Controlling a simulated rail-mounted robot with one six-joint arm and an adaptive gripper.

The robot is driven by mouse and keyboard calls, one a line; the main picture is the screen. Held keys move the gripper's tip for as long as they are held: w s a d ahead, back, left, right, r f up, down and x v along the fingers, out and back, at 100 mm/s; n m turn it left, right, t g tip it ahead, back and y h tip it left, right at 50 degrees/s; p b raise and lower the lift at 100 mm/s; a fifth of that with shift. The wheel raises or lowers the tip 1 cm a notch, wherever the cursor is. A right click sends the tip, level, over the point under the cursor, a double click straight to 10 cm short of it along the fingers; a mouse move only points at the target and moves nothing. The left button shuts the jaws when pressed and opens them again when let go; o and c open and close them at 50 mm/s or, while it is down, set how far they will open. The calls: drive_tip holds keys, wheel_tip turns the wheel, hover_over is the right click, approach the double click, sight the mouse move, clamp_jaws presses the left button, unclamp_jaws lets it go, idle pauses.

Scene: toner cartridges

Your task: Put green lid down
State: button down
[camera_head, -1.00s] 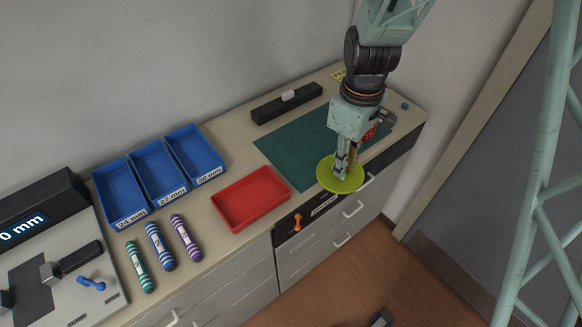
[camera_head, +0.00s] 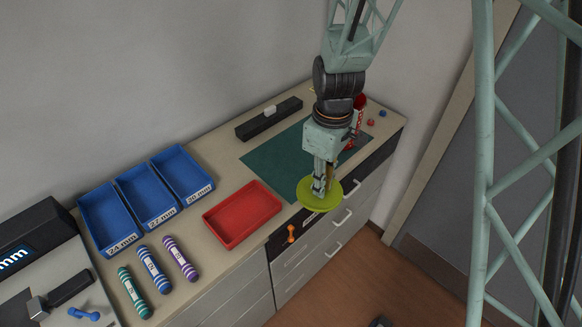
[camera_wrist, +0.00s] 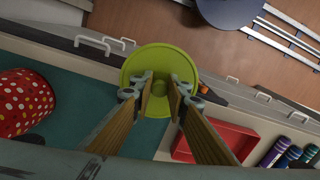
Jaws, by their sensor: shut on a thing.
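The round green lid (camera_head: 332,199) hangs level at the front edge of the counter, right of the red tray, in the head view. My gripper (camera_head: 320,188) points down from above and is shut on the lid's middle. In the wrist view the lid (camera_wrist: 160,50) fills the middle, with my gripper's two fingers (camera_wrist: 160,85) on either side of its small central knob. The fingers cover part of the lid. I cannot tell the exact height of the lid above the counter.
The dark green mat (camera_head: 275,160) lies behind the lid. A red polka-dotted container (camera_wrist: 25,100) stands on it. The empty red tray (camera_head: 242,215) is to the left. Further left are blue bins (camera_head: 148,195) and striped cartridges (camera_head: 153,270). An orange piece (camera_head: 291,233) is by the front edge.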

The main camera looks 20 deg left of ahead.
drive_tip(key=w+a, duration=0.3)
drive_tip(key=w+a+f, duration=0.1)
drive_tip(key=w+a, duration=0.2)
drive_tip(key=a, duration=0.1)
drive_tip(key=w+a+p, duration=0.1)
drive_tip(key=w+a, duration=0.2)
drive_tip(key=a, duration=0.1)
drive_tip(key=shift+w+f, duration=0.15)
drive_tip(key=shift+w, duration=0.1)
drive_tip(key=shift+a, duration=0.1)
drive_tip(key=shift+w+a, duration=0.2)
drive_tip(key=shift+f, duration=1.8)
drive_tip(key=shift+f, duration=0.15)
drive_tip(key=c, duration=2.5)
unclamp_jaws()
drive_tip(key=shift+c, duration=0.2)
wheel_tip(320, 180, up, 12)
drive_tip(key=shift+w, duration=0.2)
